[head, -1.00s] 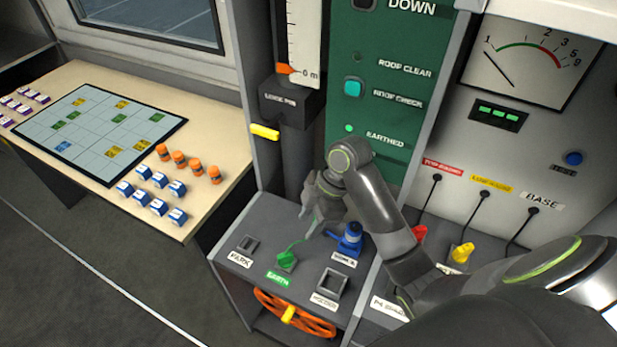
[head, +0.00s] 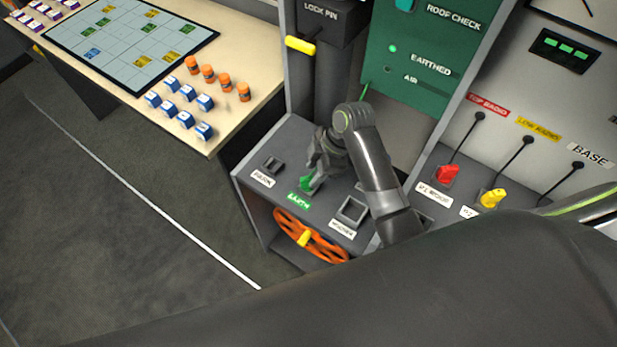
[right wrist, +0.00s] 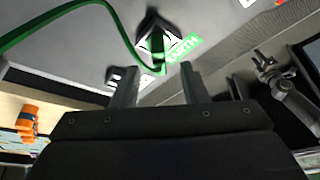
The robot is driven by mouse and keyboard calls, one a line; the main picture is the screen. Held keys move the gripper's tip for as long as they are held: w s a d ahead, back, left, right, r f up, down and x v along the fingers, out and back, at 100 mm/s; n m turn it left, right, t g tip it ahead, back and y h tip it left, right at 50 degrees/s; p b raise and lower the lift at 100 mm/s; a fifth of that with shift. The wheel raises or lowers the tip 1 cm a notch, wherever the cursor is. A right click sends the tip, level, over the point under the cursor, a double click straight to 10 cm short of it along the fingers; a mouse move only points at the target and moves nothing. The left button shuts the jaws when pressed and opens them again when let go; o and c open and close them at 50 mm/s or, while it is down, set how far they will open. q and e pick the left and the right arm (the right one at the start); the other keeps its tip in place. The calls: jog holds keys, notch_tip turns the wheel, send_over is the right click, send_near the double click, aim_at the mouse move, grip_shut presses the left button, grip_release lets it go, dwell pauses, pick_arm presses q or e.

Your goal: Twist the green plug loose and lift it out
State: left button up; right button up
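The green plug (head: 306,184) sits in the socket labelled EARTH on the grey console, with a green cable rising from it. In the right wrist view the green plug (right wrist: 157,46) is upright in its square socket, just beyond the fingertips. My right gripper (head: 315,181) is over the plug from above and partly hides it. The right wrist view shows my right gripper (right wrist: 160,78) with its fingers apart and nothing clearly between them. A second gripper, seemingly my left one (right wrist: 268,68), is small at the right of that view; its opening is unclear.
The PARK socket (head: 272,164) is empty, left of the plug. Another empty socket (head: 351,211) is to its right. An orange wheel (head: 310,238) is below. Red (head: 447,174) and yellow (head: 492,198) plugs stand further right. My arm hides the blue plug.

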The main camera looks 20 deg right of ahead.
aim_at(310, 177)
jog(key=x, duration=0.3)
jog(key=shift+a+f, duration=0.1)
jog(key=shift+f, duration=0.25)
pick_arm(q)
jog(key=shift+s+a, duration=0.2)
jog(key=shift+s, duration=0.75)
pick_arm(e)
jog(key=shift+a+f, duration=0.2)
jog(key=shift+f, duration=0.2)
jog(key=shift+w, duration=0.1)
jog(key=c, duration=0.7)
jog(key=n+g, duration=0.1)
jog(key=n, duration=0.1)
jog(key=shift+r+n+p, duration=0.1)
jog(key=shift+n+p, duration=0.2)
jog(key=shift+p, duration=0.05)
jog(key=shift+c, duration=0.2)
pick_arm(q)
jog(key=shift+w+r, duration=0.2)
jog(key=shift+r, duration=0.15)
pick_arm(e)
jog(key=shift+n, duration=0.7)
jog(key=shift+g, duration=0.3)
jog(key=n+g, duration=0.1)
jog(key=n, duration=0.3)
